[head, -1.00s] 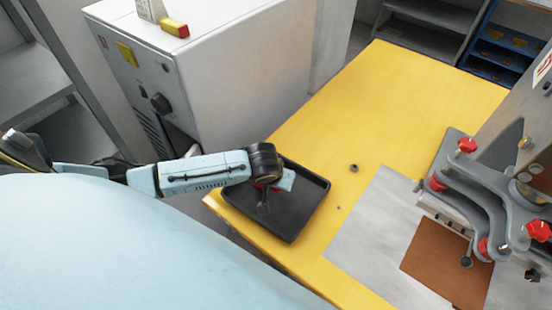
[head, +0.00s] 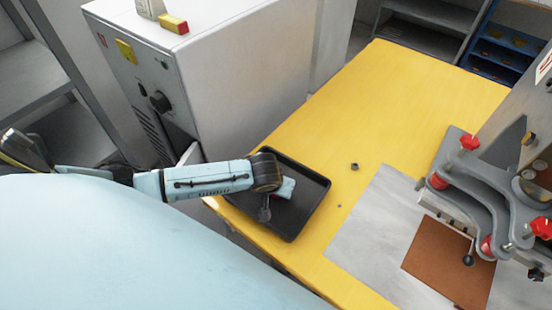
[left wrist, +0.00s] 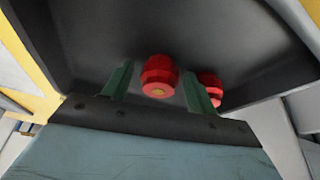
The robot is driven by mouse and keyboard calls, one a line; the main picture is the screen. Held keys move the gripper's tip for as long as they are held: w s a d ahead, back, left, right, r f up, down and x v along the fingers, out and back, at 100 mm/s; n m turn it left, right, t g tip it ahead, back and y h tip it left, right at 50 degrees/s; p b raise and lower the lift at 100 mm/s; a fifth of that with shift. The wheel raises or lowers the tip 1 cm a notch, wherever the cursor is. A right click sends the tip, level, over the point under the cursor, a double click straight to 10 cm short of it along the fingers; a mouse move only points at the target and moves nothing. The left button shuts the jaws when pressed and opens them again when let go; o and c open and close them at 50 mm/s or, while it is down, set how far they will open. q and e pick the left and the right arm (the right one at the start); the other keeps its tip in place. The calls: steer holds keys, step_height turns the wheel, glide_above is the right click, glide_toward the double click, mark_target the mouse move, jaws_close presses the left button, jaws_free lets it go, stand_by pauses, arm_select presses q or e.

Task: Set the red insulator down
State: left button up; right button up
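My left gripper (left wrist: 156,68) is over the dark tray (left wrist: 75,35). Its two green fingers stand apart, and a round red insulator (left wrist: 158,76) shows between them with a narrow gap on each side. A second red insulator (left wrist: 210,88) shows partly behind the right-hand finger. I cannot tell whether the insulator between the fingers rests on the tray. In the head view the left gripper (head: 284,188) is low over the tray (head: 318,190), and the wrist hides most of what is under it. My right gripper is not in view.
The tray lies on the yellow table (head: 400,110) near its left edge. A small dark nut-like piece (head: 354,166) lies to its right. A grey clamp fixture with red knobs (head: 438,180) and a brown plate (head: 440,262) stand further right. A grey cabinet (head: 235,70) stands behind.

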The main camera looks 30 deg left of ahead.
arm_select(q)
steer(key=a+p+v, duration=0.1)
steer(key=p+v, duration=0.2)
steer(key=v, duration=0.9)
steer(key=shift+d+r, duration=0.15)
steer(key=shift+d, duration=0.3)
